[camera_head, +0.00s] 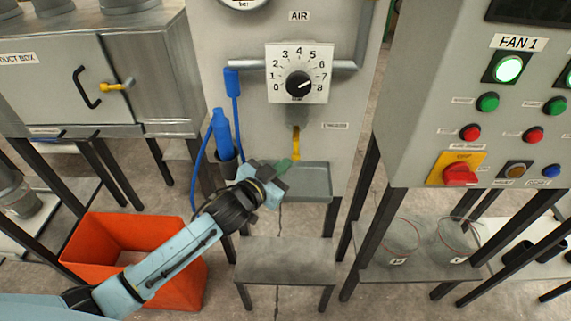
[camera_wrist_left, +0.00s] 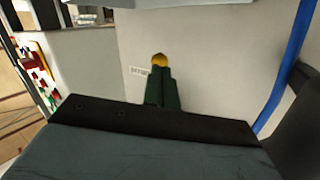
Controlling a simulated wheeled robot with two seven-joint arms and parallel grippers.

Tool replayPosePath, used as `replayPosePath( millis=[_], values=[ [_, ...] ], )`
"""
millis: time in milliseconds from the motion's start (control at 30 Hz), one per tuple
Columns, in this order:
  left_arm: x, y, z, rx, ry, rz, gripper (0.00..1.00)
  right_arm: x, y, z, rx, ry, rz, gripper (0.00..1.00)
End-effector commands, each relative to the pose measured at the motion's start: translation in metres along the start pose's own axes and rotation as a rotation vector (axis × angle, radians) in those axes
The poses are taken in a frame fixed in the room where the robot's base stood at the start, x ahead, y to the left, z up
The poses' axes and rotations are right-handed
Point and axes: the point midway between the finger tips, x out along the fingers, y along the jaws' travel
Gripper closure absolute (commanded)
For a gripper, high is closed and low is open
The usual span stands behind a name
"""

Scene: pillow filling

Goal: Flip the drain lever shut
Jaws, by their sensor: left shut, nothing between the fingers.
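The small yellow drain lever (camera_head: 296,144) hangs about vertical on the grey panel front, below the dial and above a shallow grey tray (camera_head: 308,183). My left gripper (camera_head: 290,165) reaches up from the lower left, its dark green fingers shut and empty, just below and left of the lever's lower end. In the left wrist view, a yellow rounded part of the lever (camera_wrist_left: 159,60) shows right beyond the closed fingertips (camera_wrist_left: 161,70); the fingers hide the rest of it. I cannot tell whether they touch. My right gripper is not in view.
A blue tool with a hose (camera_head: 221,130) sits in a holder left of the lever. An orange bin (camera_head: 130,230) stands on the floor at left. A low grey stool (camera_head: 285,260) stands below the tray. The FAN 1 control panel (camera_head: 470,110) is at right.

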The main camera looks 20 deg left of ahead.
Motion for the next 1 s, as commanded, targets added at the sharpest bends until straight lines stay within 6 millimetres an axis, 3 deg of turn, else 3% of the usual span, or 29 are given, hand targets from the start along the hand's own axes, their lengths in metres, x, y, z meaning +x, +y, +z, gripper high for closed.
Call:
replayPosePath(
  millis=[200, 1000],
  values=[
    [0.0124, 0.0003, 0.0002, 0.000, -0.001, 0.001, 1.00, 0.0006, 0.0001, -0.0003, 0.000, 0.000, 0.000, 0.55],
    [0.0148, 0.0039, 0.0021, -0.061, 0.040, 0.000, 1.00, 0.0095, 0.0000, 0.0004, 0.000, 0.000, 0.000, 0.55]
  ],
)
